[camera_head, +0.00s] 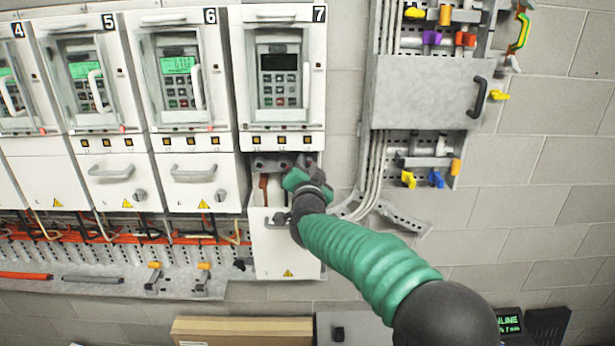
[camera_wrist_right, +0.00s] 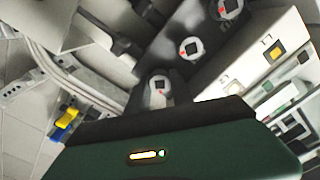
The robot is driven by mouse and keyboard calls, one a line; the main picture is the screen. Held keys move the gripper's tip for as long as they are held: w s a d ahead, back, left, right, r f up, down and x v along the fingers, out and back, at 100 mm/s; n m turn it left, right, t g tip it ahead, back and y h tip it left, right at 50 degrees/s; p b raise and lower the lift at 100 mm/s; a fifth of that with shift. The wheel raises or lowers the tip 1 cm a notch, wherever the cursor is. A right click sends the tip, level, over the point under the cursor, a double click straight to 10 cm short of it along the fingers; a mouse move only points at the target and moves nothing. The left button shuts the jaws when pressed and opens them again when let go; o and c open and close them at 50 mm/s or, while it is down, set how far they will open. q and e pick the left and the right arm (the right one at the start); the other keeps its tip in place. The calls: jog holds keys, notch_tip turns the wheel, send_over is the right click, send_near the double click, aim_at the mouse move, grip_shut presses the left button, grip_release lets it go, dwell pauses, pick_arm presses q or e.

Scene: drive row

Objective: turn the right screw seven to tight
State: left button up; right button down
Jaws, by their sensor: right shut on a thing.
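Drive unit seven (camera_head: 284,75) has a dark display. Below it is an opening with a row of dark terminals, and its white lower cover (camera_head: 287,250) sits lowered beneath them. My right gripper (camera_head: 301,178), green and black, is up at the right end of this row and hides part of it. In the wrist view the right screw (camera_wrist_right: 158,85), round with a red mark, is right at the gripper's dark front edge. The middle screw (camera_wrist_right: 189,48) and left screw (camera_wrist_right: 229,8) stand clear. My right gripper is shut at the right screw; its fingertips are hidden. My left gripper is not in view.
Units with closed lower covers and handles, such as unit six (camera_head: 200,180), stand to the left. Grey conduits (camera_head: 372,185) and a grey box (camera_head: 425,92) with a black handle are on the right wall. A cardboard box (camera_head: 242,330) lies below.

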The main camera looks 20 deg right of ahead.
jog(key=shift+a+f+m+b, duration=0.1)
jog(key=shift+f+m+b, duration=0.1)
jog(key=shift+m+b, duration=2.45)
jog(key=shift+f+m+b, duration=0.15)
jog(key=shift+m+b, duration=1.15)
jog(key=shift+m, duration=2.55)
jog(key=c, duration=1.3)
grip_release()
jog(key=shift+w, duration=0.1)
jog(key=shift+o, duration=0.9)
jog(key=shift+w+r, duration=0.1)
jog(key=shift+w, duration=0.1)
jog(key=shift+s, duration=0.1)
